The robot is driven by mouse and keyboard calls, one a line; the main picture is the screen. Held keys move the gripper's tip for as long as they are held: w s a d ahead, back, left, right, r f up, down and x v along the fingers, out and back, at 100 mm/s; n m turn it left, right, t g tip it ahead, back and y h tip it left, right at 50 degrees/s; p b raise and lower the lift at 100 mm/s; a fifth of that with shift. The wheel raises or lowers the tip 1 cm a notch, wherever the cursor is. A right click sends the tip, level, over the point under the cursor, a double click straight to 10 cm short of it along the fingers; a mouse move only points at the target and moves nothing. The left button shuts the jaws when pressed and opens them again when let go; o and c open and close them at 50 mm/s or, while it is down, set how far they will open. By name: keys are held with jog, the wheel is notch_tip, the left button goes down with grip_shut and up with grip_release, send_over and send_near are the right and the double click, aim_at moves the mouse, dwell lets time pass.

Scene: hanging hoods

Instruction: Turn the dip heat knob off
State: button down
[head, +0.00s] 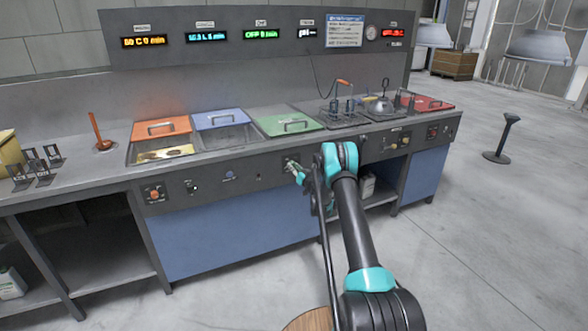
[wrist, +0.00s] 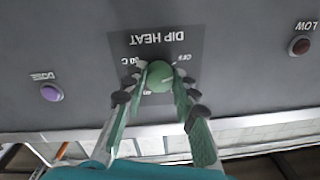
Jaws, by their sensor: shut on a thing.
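The dip heat knob (wrist: 159,78) is round and green, on a dark panel plate labelled "DIP HEAT", upside down in the wrist view. Marks reading "OFF" and what looks like "50 C" sit on either side of it. My gripper (wrist: 158,84) is shut on the knob, one green finger on each side. A small light pointer mark shows by the knob's edge toward the "OFF" side, but its exact angle is hard to tell. In the head view my gripper (head: 293,167) is at the bench's front panel, and the knob is hidden behind it.
A purple "DOSE" button (wrist: 51,92) and a dark red "LOW" button (wrist: 300,46) flank the knob. Above the panel is a green lid (head: 290,124). Floor at the right is clear around a black stand (head: 503,140).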

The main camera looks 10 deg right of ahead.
jog(key=shift+n, duration=1.2)
jog(key=c, duration=1.2)
grip_release()
jog(key=shift+s+d, duration=0.1)
jog(key=v, duration=1.1)
jog(key=shift+s+d+r, duration=0.1)
jog(key=shift+s, duration=0.25)
